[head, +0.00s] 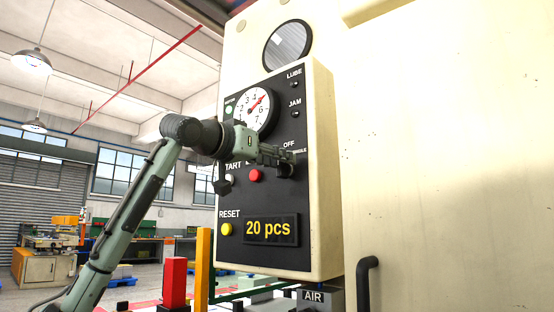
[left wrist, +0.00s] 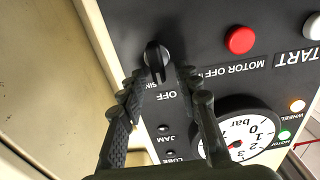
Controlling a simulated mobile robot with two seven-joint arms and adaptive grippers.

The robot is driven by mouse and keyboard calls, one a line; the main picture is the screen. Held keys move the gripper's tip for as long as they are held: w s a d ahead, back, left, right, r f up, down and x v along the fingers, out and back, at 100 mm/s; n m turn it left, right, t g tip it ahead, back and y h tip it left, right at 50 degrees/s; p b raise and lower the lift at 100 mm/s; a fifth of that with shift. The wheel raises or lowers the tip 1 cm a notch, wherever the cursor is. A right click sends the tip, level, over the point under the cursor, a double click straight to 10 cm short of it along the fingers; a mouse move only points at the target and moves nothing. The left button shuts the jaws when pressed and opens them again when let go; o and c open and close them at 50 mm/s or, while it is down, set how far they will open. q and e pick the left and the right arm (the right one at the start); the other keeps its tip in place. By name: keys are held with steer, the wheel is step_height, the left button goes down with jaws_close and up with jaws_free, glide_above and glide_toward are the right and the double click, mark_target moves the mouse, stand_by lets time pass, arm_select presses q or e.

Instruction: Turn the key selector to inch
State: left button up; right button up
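The key selector (left wrist: 155,56) is a dark knob with a narrow upright handle on the black control panel (left wrist: 215,18). In the left wrist view the panel is upside down, and the handle points roughly toward the OFF label. Part of a SINGLE label shows beside the knob; I cannot see an INCH label. My left gripper (left wrist: 161,76) is open, its two dark fingers apart on either side of the handle at the tips. I cannot tell whether they touch it. In the head view my left gripper (head: 285,162) covers the selector. My right gripper is not in view.
A red button (head: 255,175), a yellow RESET button (head: 226,229), a pressure gauge (head: 253,109) and a "20 pcs" display (head: 270,229) surround the selector. The cream press body (head: 440,150) fills the right. A black handle (head: 366,280) stands out below.

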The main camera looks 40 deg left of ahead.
arm_select(q)
jaws_close()
steer(key=shift+n, duration=0.3)
steer(key=n, duration=0.2)
steer(key=a+n, duration=0.1)
steer(key=n, duration=0.5)
steer(key=shift+w+a+f+p, duration=0.1)
steer(key=shift+a+f+p, duration=0.05)
steer(key=shift+f+p, duration=0.2)
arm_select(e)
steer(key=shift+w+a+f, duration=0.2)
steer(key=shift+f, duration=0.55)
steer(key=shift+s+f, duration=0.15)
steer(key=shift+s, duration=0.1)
arm_select(q)
jaws_free()
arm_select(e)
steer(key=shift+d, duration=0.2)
